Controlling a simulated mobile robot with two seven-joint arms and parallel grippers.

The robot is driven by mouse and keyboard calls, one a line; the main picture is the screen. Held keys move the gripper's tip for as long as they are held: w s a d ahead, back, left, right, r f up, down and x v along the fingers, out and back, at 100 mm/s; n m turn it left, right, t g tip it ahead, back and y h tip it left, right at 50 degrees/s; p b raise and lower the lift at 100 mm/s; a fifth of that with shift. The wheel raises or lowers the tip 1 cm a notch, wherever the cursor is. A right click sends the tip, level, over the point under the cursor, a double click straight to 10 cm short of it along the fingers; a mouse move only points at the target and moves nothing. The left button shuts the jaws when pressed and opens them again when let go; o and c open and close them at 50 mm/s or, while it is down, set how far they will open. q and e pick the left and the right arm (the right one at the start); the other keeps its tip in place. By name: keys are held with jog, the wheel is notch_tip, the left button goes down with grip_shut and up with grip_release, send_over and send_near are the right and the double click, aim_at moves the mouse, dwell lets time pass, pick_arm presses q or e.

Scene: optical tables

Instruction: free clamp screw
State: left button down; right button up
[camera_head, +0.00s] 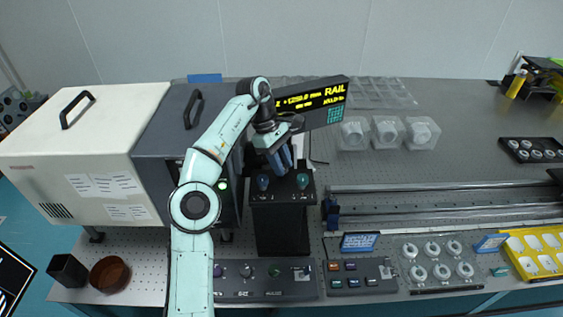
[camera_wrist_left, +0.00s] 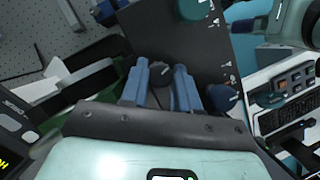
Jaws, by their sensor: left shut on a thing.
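My left gripper (camera_head: 281,165) points down at the rear of this top. In the left wrist view, its blue fingers (camera_wrist_left: 166,88) are closed around a dark round knob (camera_wrist_left: 160,74), which appears to be the clamp screw. Another knob (camera_wrist_left: 222,97) sits just right of the fingers, and one more (camera_wrist_left: 193,8) is near the top edge. The held knob is hidden in the head view. My right gripper is out of view.
A display reading RAIL (camera_head: 312,100) stands behind the gripper. Long metal rails (camera_head: 430,187) run to the right. Control panels (camera_head: 262,280) and trays of round parts (camera_head: 440,262) line the front edge.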

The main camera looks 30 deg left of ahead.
pick_arm(q)
jog(key=c, duration=0.8)
grip_release()
